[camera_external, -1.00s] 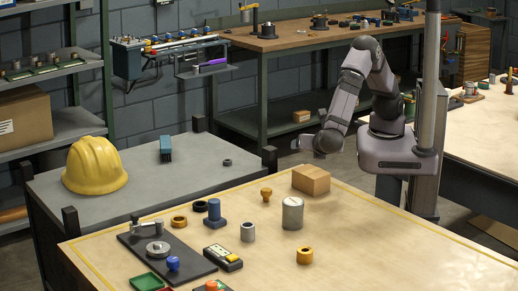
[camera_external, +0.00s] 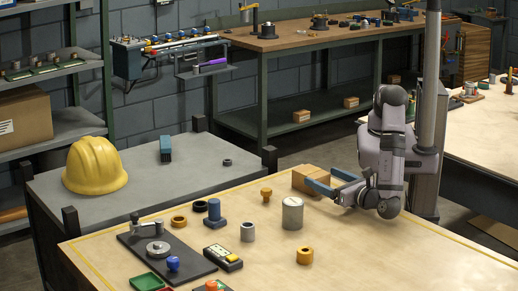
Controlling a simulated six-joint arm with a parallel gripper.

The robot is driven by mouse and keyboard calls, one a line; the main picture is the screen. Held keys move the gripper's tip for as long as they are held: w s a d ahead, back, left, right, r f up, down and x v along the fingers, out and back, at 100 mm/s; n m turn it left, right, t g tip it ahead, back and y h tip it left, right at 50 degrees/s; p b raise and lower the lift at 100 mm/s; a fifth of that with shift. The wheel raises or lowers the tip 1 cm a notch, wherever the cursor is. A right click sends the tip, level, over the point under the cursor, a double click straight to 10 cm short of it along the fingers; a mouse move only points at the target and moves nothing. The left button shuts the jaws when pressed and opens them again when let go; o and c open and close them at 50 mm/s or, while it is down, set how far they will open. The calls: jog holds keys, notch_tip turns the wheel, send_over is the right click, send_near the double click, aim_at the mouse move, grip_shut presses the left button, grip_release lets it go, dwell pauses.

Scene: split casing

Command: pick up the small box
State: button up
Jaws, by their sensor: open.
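The small box (camera_external: 302,181) is a brown cardboard box lying on the wooden table near its back edge. My gripper (camera_external: 318,181) is low over the table at the box's right end. Its two blue-grey fingers are apart and reach left toward the box. One finger passes in front of the box's right part in the picture and hides some of it. I cannot tell whether the fingers touch the box.
A grey cylinder (camera_external: 292,213) stands just in front of the box. A small orange knob (camera_external: 266,194) is to its left. The table's right part is clear.

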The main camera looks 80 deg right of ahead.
aim_at(310, 171)
jog(key=shift+r+p+x, duration=0.2)
jog(key=shift+p+x, duration=2)
jog(key=shift+x, duration=0.8)
jog(key=shift+w+d+f, duration=0.2)
jog(key=shift+w+d, duration=0.3)
jog(key=c, duration=1.7)
jog(key=shift+o, duration=0.2)
jog(key=shift+a+r, duration=0.1)
jog(key=shift+r, duration=0.1)
jog(key=shift+r+b, duration=1.05)
jog(key=shift+r, duration=3.8)
